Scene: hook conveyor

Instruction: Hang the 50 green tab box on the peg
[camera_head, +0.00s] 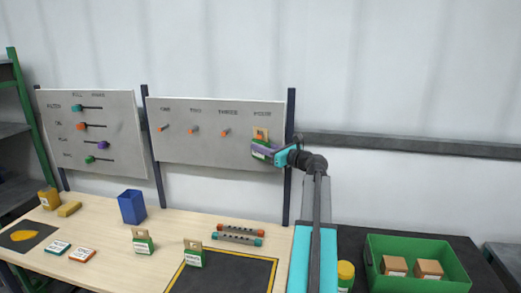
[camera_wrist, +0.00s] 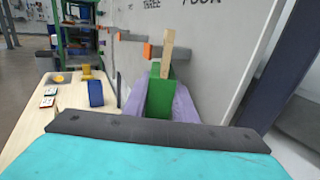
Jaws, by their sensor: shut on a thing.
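My gripper (camera_head: 262,150) is shut on a green box with a tan tab (camera_head: 261,136). It holds the box in front of the white board (camera_head: 205,144), under the rightmost label, which seems to read FOUR. In the wrist view the purple fingers (camera_wrist: 160,108) grip both sides of the green box (camera_wrist: 161,88), and the tan tab (camera_wrist: 167,48) stands up above it. An orange-tipped peg (camera_wrist: 147,50) shows just left of the tab. I cannot tell whether the tab is on the fourth peg. The number on the box is not readable.
Pegs ONE (camera_head: 160,128), TWO (camera_head: 194,132) and THREE (camera_head: 224,132) are bare. Two tabbed green boxes stand on the table (camera_head: 143,243) (camera_head: 194,256). A blue bin (camera_head: 131,207), two bars (camera_head: 238,235) and a green crate (camera_head: 416,246) with cartons are nearby. A dark post (camera_head: 289,178) edges the board.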

